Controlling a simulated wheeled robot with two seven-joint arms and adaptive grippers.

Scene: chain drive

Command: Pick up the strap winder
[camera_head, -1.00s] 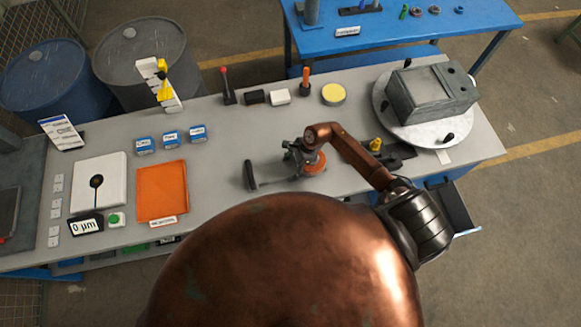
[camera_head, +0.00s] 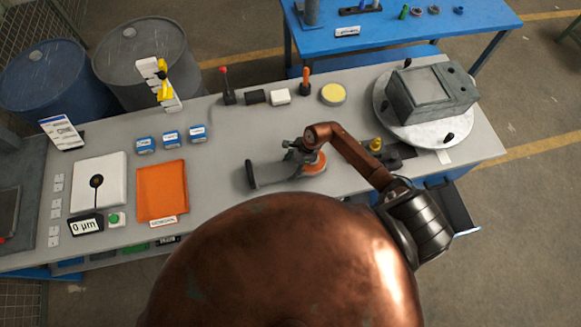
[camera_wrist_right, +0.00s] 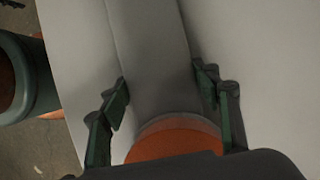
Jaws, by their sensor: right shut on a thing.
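A grey, elongated tool with a dark end plate and an orange round part, which looks to be the strap winder (camera_head: 275,174), is at the middle of the grey bench near its front. My right gripper (camera_head: 302,150) is at its right part, beside the orange round part. In the right wrist view the fingers of my right gripper (camera_wrist_right: 166,98) stand on both sides of the grey body of the strap winder (camera_wrist_right: 150,45), shut on it. The orange part (camera_wrist_right: 172,138) is close below them. Whether the tool is clear of the bench cannot be told. My left gripper is not in view.
An orange tray (camera_head: 162,188) and a white plate (camera_head: 98,172) lie to the left. Small blue boxes (camera_head: 171,138) stand behind the tray. A round metal turntable (camera_head: 405,125) bearing a grey housing (camera_head: 430,95) is at the right. A yellow round tin (camera_head: 333,94) stands behind.

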